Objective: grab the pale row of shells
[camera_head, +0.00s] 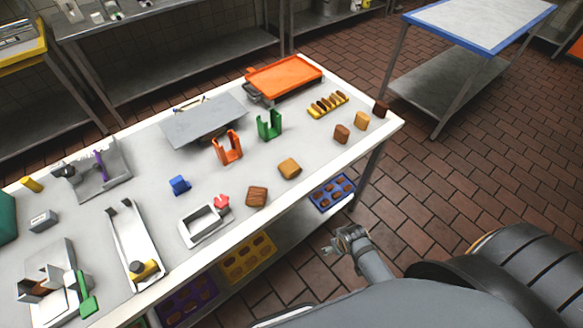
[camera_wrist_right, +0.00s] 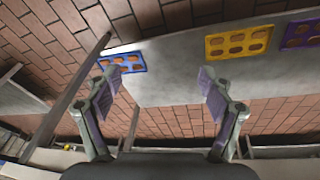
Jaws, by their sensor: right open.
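A short row of small shell-like pieces (camera_head: 328,104), some pale yellow and some dark brown, lies near the far right end of the table in the head view. The pieces are too small to tell which form the pale row. My right gripper (camera_head: 345,238) is off the table's front right side, well apart from the row. In the right wrist view my right gripper (camera_wrist_right: 165,82) is open, with nothing between its fingers. The row does not show in the wrist view. My left gripper is not in view.
An orange-topped tray (camera_head: 285,76) stands behind the row. Brown blocks (camera_head: 342,134) and a green holder (camera_head: 269,125) stand nearby. Blue (camera_head: 332,192), yellow (camera_head: 247,257) and purple trays sit on the lower shelf. The table's front edge lies between my right gripper and the row.

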